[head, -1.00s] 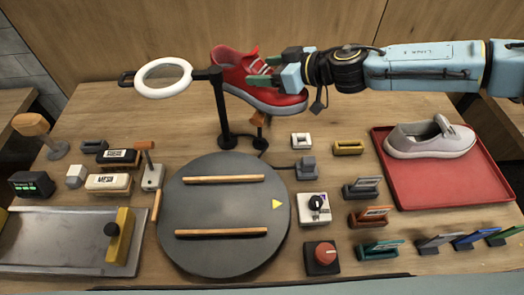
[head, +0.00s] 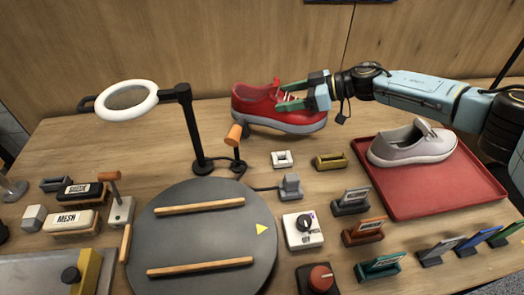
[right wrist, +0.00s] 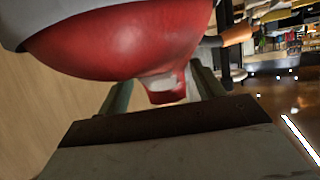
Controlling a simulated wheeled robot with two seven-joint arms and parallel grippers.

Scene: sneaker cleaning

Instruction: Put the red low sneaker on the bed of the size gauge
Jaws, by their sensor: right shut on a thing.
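The red low sneaker (head: 262,106) has a grey sole and is held up at the back of the table, just right of the lamp post. My right gripper (head: 292,98) is shut on its upper near the opening, with the toe end pointing right under the fingers. In the right wrist view the red upper (right wrist: 130,45) fills the top between the two fingers (right wrist: 160,95). The size gauge, a grey metal bed (head: 35,278) with a yellow slider (head: 88,272) and black knob, is cut off at the lower left. Its visible bed is empty. My left gripper is not in view.
A ring lamp (head: 127,100) on a black post (head: 195,130) stands left of the sneaker. A round grey turntable (head: 200,222) with two wooden bars lies mid-table. Brushes (head: 70,220) stand at left. A red tray (head: 470,185) holds a pale sneaker (head: 410,143).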

